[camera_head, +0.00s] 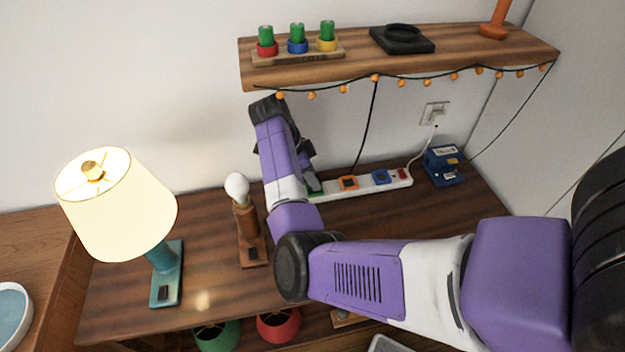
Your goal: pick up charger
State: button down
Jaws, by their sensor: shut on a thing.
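A long white power strip (365,190) lies along the back of the wooden desk, against the wall. A green block (314,186), which looks like the charger, is at its left end, partly hidden by my arm. My gripper (309,168) points down behind my forearm, right over the green block. Its dark body shows only in part, and its fingertips are mostly hidden. It appears shut on the green charger. I cannot tell whether the charger is still seated in the strip.
An orange plug (348,183) and a blue plug (381,177) sit in the strip. A blue box (444,166) stands to its right. A bare-bulb lamp (246,220) stands close left of my arm, a lit lamp (116,205) farther left. A shelf (350,68) with hanging string lights overhangs.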

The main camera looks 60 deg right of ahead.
notch_tip(320, 180, up, 2)
jog(key=shift+r+b, duration=0.25)
jog(key=shift+b, duration=0.05)
jog(key=s+a+p, duration=0.2)
jog(key=s+a, duration=1)
jog(key=a, duration=0.1)
jog(key=shift+a, duration=0.2)
